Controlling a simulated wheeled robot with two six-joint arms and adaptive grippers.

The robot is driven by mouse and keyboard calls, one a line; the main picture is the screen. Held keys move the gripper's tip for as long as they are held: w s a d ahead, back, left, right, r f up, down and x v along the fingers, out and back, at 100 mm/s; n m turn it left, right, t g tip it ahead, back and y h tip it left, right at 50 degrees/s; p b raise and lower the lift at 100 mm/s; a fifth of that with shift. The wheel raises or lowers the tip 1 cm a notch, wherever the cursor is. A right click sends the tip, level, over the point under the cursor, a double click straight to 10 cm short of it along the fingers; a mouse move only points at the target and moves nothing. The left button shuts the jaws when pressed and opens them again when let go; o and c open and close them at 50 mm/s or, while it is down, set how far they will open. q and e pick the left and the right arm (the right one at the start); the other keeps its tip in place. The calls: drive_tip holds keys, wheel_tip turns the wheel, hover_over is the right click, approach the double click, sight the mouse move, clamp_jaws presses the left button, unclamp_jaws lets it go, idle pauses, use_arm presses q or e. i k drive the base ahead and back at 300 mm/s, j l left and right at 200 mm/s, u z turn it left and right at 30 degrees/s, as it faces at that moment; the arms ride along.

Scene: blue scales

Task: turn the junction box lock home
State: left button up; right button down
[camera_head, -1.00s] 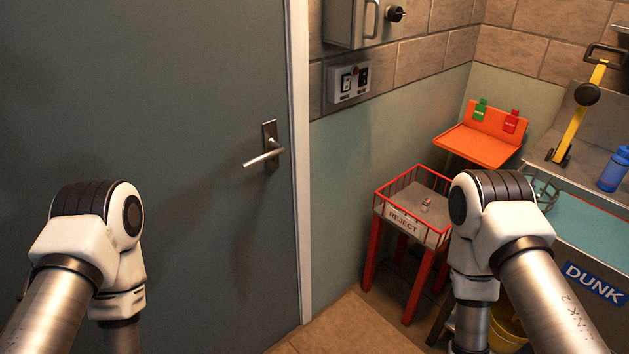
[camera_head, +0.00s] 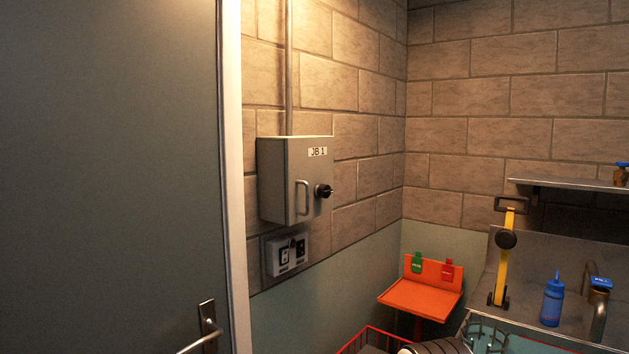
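The junction box (camera_head: 292,182) is a grey metal case labelled JB 1, mounted on the brick wall right of the door frame. Its door looks closed. A bar handle (camera_head: 302,197) stands on its front, and a round black lock knob (camera_head: 323,191) sticks out to the right of the handle. The exact turn of the lock is too small to tell. Neither gripper shows; only a bit of my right arm appears at the bottom edge.
A switch panel (camera_head: 286,255) sits just below the box. A grey door (camera_head: 110,180) with a lever handle fills the left. An orange stand (camera_head: 420,298), a red-railed basket (camera_head: 372,338) and a sink counter with a blue bottle (camera_head: 552,302) are lower right.

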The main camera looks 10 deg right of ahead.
sight(321, 191)
drive_tip(key=i+z, duration=0.15)
drive_tip(key=z, duration=0.2)
drive_tip(key=i+z, duration=0.1)
drive_tip(key=z, duration=0.3)
drive_tip(key=i+j+z, duration=0.1)
drive_tip(key=z, duration=0.75)
drive_tip(key=i, duration=0.05)
